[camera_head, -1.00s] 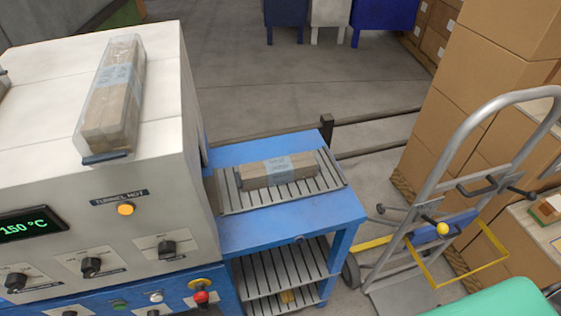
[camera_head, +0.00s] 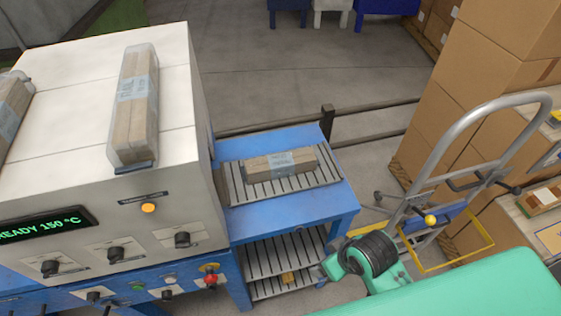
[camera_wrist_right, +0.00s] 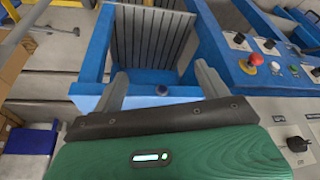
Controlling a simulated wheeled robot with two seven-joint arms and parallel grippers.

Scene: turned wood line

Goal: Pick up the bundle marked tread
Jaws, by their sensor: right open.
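A wrapped bundle of wooden pieces (camera_head: 268,167) with a pale blue label lies on the slatted top of the blue stand. A second wrapped bundle (camera_head: 132,120) lies on top of the white machine, and a third bundle (camera_head: 10,112) is partly cut off at the left edge. The writing on their labels is too small to read. My right gripper (camera_wrist_right: 162,82) is open and empty in the right wrist view, its two fingers apart in front of a blue frame with slats. No bundle shows between the fingers. My left gripper is not in view.
The white machine (camera_head: 90,220) with knobs and a display reading 150 °C stands left of the blue stand (camera_head: 285,215). The stand has a lower slatted shelf (camera_head: 262,255) with a small yellowish item. A hand truck (camera_head: 440,170) and stacked cartons (camera_head: 490,90) stand at right.

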